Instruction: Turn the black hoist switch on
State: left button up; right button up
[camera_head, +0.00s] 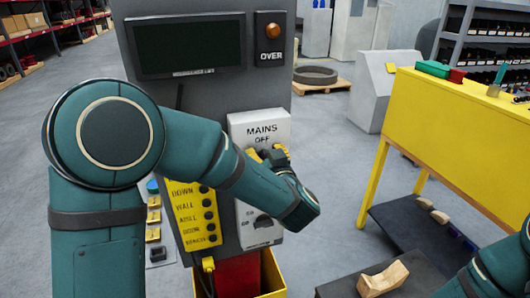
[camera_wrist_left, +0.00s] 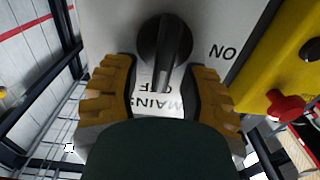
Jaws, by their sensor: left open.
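A grey control pillar (camera_head: 211,98) carries a white plate (camera_head: 262,125) marked MAINS OFF. In the left wrist view a black rotary knob (camera_wrist_left: 165,45) stands on this plate, its pointer towards OFF, with ON to the right of it. My left gripper (camera_wrist_left: 162,76) is open, its yellow fingers on either side of the knob; contact cannot be told. In the head view my left gripper (camera_head: 269,153) is in front of the plate and hides that knob. Another black knob (camera_head: 263,221) is lower on the pillar; its label is unreadable. Only my right arm shows, at the lower right.
A yellow button panel (camera_head: 196,217) is left of the switches; its red button (camera_wrist_left: 285,105) shows in the left wrist view. An amber lamp (camera_head: 273,31) marked OVER sits above. A yellow bench (camera_head: 455,125) stands at right, a wooden block (camera_head: 384,279) at front.

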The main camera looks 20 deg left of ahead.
pick_arm(q)
jog(key=c, duration=0.7)
grip_shut()
pick_arm(e)
jog(key=shift+s, duration=0.1)
jog(key=shift+f, duration=0.15)
